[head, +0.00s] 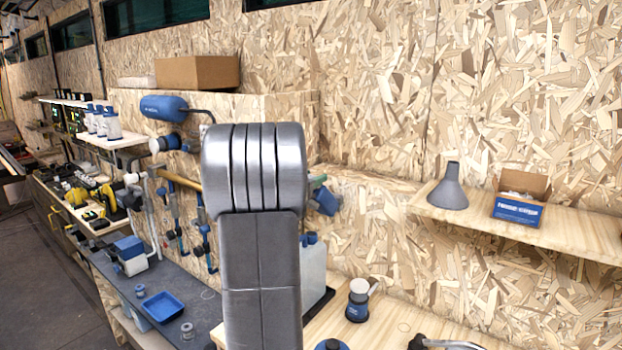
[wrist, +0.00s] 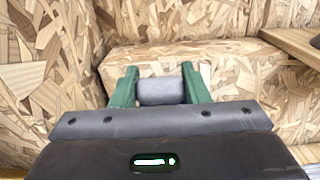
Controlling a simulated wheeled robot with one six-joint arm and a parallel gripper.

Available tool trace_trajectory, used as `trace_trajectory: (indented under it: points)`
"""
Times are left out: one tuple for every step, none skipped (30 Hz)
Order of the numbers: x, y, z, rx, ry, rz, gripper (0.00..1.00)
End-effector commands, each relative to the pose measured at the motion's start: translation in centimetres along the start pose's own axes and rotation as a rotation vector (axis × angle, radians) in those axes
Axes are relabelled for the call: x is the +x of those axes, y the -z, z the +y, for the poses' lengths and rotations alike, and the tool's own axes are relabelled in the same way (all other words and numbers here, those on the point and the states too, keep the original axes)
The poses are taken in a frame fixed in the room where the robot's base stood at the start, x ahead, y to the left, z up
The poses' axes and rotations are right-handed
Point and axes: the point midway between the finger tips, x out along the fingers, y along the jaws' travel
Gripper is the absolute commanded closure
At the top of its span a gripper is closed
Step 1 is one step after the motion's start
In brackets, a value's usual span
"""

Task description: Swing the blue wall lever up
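My gripper (wrist: 161,75) has two green fingers, set apart, with a smooth grey-blue cylinder (wrist: 162,92) filling the gap between them. It appears shut on this cylinder. In the head view my arm hides most of the gripper. A green fingertip (head: 317,181) shows at the arm's right side, with a blue piece (head: 326,201) just below it. That piece may be the lever's handle, but its mount is hidden. Left of my arm, a large blue cylinder (head: 163,107) on a dark bent rod sticks out at the wall. I cannot tell whether it is the lever.
A wooden shelf (head: 560,236) at the right holds a grey funnel (head: 448,188) and an open box (head: 518,205). A plywood ledge (wrist: 190,55) lies beyond my fingers. Below are a pale jug (head: 313,268) and a small blue-and-white container (head: 358,300). A dark bench (head: 165,274) stands left.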

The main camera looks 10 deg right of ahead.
Motion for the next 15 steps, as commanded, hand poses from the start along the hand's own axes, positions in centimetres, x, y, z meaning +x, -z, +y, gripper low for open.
trace_trajectory:
  points:
    - [0.0, 0.0, 0.0, 0.000, 0.000, 0.000, 0.83]
    - [0.0, 0.0, 0.0, 0.000, 0.000, 0.000, 0.89]
    - [0.0, 0.0, 0.0, 0.000, 0.000, 0.000, 0.97]
    - [0.0, 0.0, 0.0, 0.000, 0.000, 0.000, 0.99]
    - [0.0, 0.0, 0.0, 0.000, 0.000, 0.000, 0.99]
    - [0.1, -0.1, 0.0, 0.000, 0.000, 0.000, 0.99]
    - [0.2, -0.1, 0.0, 0.000, 0.000, -0.001, 0.99]
    - [0.4, -0.2, 0.0, 0.000, 0.000, -0.001, 0.99]
    - [0.8, -0.5, 0.0, 0.001, 0.001, -0.002, 0.99]
    - [1.3, -0.8, -0.1, 0.003, 0.003, -0.004, 0.99]
    - [1.7, -1.1, -0.1, 0.002, 0.003, -0.004, 1.00]
    - [2.4, -1.5, -0.1, 0.003, 0.003, -0.005, 0.99]
    - [2.9, -1.8, -0.1, 0.003, 0.003, -0.006, 0.99]
    - [3.3, -2.0, -0.1, 0.003, 0.003, -0.005, 0.99]
    - [4.0, -2.4, -0.1, 0.003, 0.004, -0.005, 0.99]
